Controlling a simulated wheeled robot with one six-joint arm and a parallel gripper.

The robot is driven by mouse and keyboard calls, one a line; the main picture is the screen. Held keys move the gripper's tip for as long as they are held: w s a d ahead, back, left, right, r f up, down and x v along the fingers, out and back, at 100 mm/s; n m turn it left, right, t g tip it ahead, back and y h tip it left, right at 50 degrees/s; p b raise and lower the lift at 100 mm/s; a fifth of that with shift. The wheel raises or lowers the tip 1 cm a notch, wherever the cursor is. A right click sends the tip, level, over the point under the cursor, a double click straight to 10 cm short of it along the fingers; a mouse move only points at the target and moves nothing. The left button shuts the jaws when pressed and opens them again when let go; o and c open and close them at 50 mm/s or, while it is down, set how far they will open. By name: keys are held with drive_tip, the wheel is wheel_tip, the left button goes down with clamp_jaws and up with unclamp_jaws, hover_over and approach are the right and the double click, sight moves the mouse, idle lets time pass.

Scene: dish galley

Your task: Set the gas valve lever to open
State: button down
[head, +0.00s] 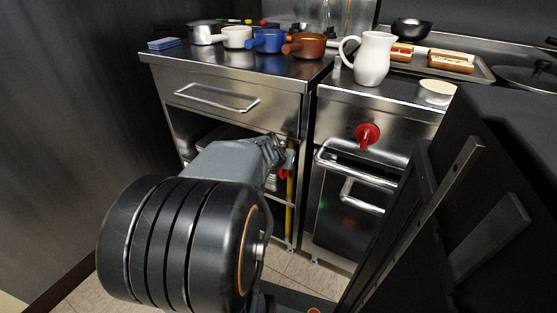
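A yellow gas pipe (290,205) runs upright in the gap at the right side of the left cabinet. A small red part (283,173), which looks like the valve lever, shows beside the pipe just below my gripper. My gripper (288,158) is right in front of the pipe, at or very near the red part. My arm hides much of the lever, so I cannot tell its angle or whether the gripper touches it. The fingers are small and seen from behind, so their opening is unclear.
A red knob (367,133) and oven handle (350,170) stick out to the right. The left cabinet has a drawer handle (217,98) above an open shelf. Several pots, including a blue pot (268,41), and a white jug (373,60) stand on top.

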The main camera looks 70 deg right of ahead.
drive_tip(key=shift+s+f, duration=0.1)
idle(0.3)
drive_tip(key=c, duration=1.1)
unclamp_jaws()
drive_tip(key=shift+p+v, duration=2.7)
drive_tip(key=shift+v, duration=4.25)
